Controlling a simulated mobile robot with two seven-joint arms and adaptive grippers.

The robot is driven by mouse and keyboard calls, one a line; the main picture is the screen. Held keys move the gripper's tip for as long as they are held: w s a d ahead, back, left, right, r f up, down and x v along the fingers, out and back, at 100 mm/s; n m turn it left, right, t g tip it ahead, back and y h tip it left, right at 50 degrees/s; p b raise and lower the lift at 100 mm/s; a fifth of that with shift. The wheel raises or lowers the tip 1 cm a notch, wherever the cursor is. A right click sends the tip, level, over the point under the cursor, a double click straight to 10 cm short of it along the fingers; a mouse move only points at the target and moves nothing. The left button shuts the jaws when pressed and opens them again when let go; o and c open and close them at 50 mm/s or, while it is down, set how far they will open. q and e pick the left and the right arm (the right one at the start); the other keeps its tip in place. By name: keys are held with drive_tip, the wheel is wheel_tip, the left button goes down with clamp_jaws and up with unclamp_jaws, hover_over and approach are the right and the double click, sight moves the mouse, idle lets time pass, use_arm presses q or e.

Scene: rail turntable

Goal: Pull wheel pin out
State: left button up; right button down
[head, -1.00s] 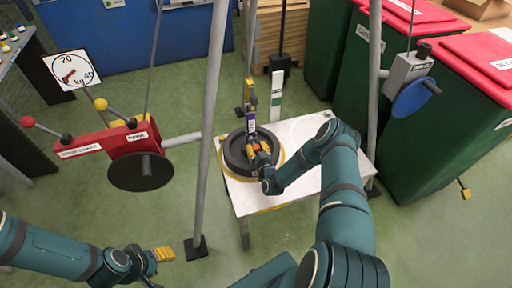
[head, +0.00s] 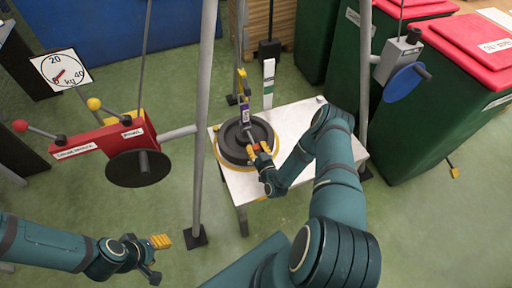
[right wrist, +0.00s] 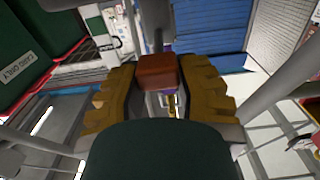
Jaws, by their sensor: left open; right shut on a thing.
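The black wheel (head: 232,153) lies flat on a white table (head: 300,122), with a yellow ring showing around its lower edge. My right gripper (head: 257,151) is at the near right part of the wheel. It is shut on a reddish-brown block, the grip of the wheel pin (right wrist: 158,72), seen between the yellow finger pads in the right wrist view. Whether the pin's shaft is still in the wheel is hidden. My left gripper (head: 160,244) is open and empty over the floor at lower left.
A hook with a purple label (head: 245,112) hangs over the wheel's middle. Grey frame posts (head: 205,120) stand on both sides of the table. A red winch arm (head: 108,139) is at left and a blue handwheel (head: 407,83) at right. Green bins stand at the right.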

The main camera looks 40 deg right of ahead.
drive_tip(key=c, duration=0.6)
unclamp_jaws()
drive_tip(key=v, duration=1.2)
drive_tip(key=shift+s+f, duration=0.1)
